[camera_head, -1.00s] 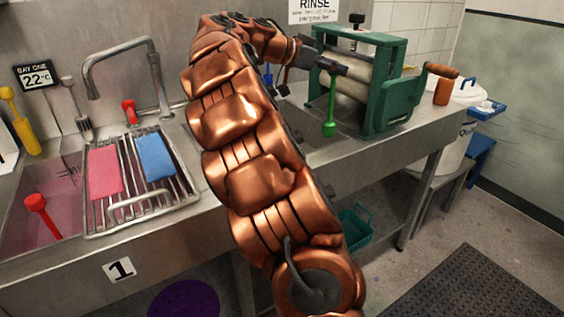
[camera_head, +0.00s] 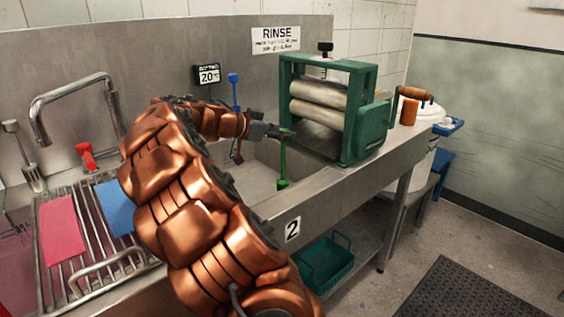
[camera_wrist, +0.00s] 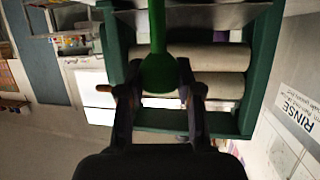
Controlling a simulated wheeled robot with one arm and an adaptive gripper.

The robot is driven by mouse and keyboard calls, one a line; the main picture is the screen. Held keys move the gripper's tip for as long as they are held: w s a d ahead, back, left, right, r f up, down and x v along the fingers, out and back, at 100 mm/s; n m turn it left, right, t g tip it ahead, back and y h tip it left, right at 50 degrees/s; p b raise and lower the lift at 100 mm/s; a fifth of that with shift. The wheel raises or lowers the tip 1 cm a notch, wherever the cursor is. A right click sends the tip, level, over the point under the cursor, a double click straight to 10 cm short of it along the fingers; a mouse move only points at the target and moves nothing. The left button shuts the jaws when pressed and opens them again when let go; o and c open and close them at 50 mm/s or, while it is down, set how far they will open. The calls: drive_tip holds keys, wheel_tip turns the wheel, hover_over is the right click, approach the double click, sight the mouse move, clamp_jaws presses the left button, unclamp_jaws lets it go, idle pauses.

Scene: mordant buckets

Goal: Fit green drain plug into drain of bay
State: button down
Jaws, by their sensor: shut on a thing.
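My gripper (camera_head: 285,134) is shut on the green drain plug (camera_head: 283,168). In the head view the plug hangs upright from the fingers, its wider end down, over the sink bay marked 2 (camera_head: 240,180). The plug's lower end is at about the height of the sink's front rim in the picture; I cannot tell its exact height above the bay floor. In the wrist view the green plug (camera_wrist: 158,70) shows between the fingertips (camera_wrist: 160,92). The drain of the bay is not visible; my arm hides part of the bay.
A green mangle (camera_head: 365,130) with pale rollers stands right of the bay. A blue plug (camera_head: 234,92) stands at the back wall near a temperature display (camera_head: 207,75). Left is a rack (camera_head: 90,270) with pink (camera_head: 62,230) and blue (camera_head: 116,207) cloths. A teal basket (camera_head: 326,265) sits below.

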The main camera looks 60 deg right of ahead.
drive_tip(key=shift+f, duration=2.85)
drive_tip(key=c, duration=0.8)
unclamp_jaws()
drive_tip(key=shift+s, duration=0.1)
drive_tip(key=shift+o, duration=0.2)
drive_tip(key=shift+r, duration=0.2)
drive_tip(key=v, duration=1.2)
drive_tip(key=shift+b, duration=0.3)
drive_tip(key=shift+s+f, duration=0.1)
